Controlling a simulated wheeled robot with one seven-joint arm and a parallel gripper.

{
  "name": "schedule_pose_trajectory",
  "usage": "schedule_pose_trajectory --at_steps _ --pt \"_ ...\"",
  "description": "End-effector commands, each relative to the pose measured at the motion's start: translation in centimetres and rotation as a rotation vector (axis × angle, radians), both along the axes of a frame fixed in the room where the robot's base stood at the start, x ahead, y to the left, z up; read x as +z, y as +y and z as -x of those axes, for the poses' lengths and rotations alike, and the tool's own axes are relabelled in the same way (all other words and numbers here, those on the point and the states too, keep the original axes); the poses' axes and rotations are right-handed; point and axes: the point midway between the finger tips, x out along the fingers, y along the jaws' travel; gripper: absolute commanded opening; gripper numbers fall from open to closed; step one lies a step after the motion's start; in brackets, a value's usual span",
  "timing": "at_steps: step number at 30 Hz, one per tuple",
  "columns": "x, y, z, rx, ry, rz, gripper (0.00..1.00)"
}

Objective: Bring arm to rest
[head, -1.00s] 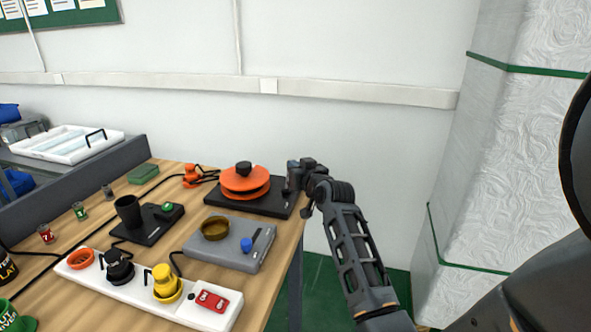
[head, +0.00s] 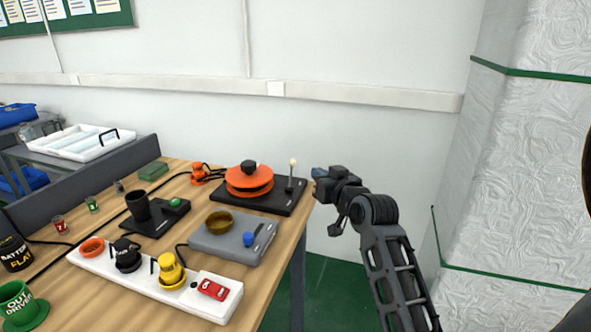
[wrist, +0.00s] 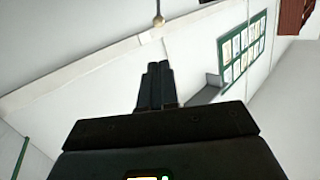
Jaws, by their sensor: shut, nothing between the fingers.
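My gripper (head: 318,180) is at the right of the table in the head view, just past the table's right edge and beside the black base with the orange discs. It is small and dark there. In the wrist view its two fingers (wrist: 158,84) are together with nothing between them, pointing towards the white wall. My arm runs down to the lower right of the head view, clear of the table top.
The wooden table (head: 95,213) holds an orange disc device (head: 250,190) with an upright lever (head: 291,175), a grey box (head: 235,240), a white strip (head: 140,285) and a black cup (head: 138,205). A white pillar (head: 510,160) stands at right. Green floor shows between.

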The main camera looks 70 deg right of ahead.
Motion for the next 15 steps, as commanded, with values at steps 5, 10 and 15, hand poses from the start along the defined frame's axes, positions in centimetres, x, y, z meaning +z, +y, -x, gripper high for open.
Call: schedule_pose_trajectory --at_steps 5,10,15 --pt "0.1 0.2 0.1 0.001 -0.001 0.001 0.00" --pt "-0.4 0.8 0.0 0.009 0.004 -0.002 0.00" --pt "-3.2 5.8 -0.3 0.068 0.036 -0.002 0.00"
